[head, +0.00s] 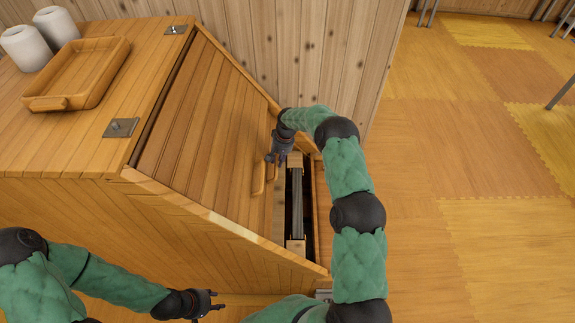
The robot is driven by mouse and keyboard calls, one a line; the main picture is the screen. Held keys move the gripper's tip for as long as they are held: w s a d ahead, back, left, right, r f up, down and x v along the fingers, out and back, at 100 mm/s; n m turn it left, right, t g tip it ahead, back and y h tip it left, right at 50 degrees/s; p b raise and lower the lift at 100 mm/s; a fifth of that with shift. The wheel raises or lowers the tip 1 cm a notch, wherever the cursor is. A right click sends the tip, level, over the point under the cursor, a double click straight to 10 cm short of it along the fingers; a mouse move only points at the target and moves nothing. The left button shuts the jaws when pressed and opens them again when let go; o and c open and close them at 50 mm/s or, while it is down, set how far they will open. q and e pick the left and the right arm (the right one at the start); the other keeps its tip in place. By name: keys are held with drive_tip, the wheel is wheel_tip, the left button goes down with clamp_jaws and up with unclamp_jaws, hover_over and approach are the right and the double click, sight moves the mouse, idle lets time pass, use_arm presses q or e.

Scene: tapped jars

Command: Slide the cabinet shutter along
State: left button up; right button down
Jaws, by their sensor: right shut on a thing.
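The wooden cabinet shutter (205,115) is a slatted sloping panel on the cabinet's right side. Its wooden bar handle (258,179) stands near the shutter's lower right edge. My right gripper (271,160) is shut on the handle at its upper end, and its fingers partly hide it. To the right of the shutter a narrow dark gap (296,210) shows, with a grey strip inside. My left gripper (214,300) is empty, low in front of the cabinet, with its fingers apart and clear of the shutter.
The cabinet top (90,125) carries a wooden tray (108,72) and two white cylinders (27,48), (57,27). Metal hinges (121,128) sit at the top's edge. A plank wall (310,60) stands behind. Open tiled floor (440,200) lies to the right.

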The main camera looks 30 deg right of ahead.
drive_tip(key=shift+w+a+r, duration=0.25)
drive_tip(key=shift+a+r, duration=0.05)
drive_tip(key=shift+r, duration=0.3)
drive_tip(key=shift+w+a+r, duration=0.25)
drive_tip(key=shift+a+r, duration=0.05)
drive_tip(key=shift+r, duration=0.25)
drive_tip(key=c, duration=1)
unclamp_jaws()
drive_tip(key=shift+c, duration=0.2)
drive_tip(key=shift+a, duration=0.1)
drive_tip(key=shift+s, duration=0.1)
wheel_tip(320, 180, up, 12)
drive_tip(key=s+d, duration=0.1)
drive_tip(key=d, duration=0.1)
drive_tip(key=shift+f, duration=0.15)
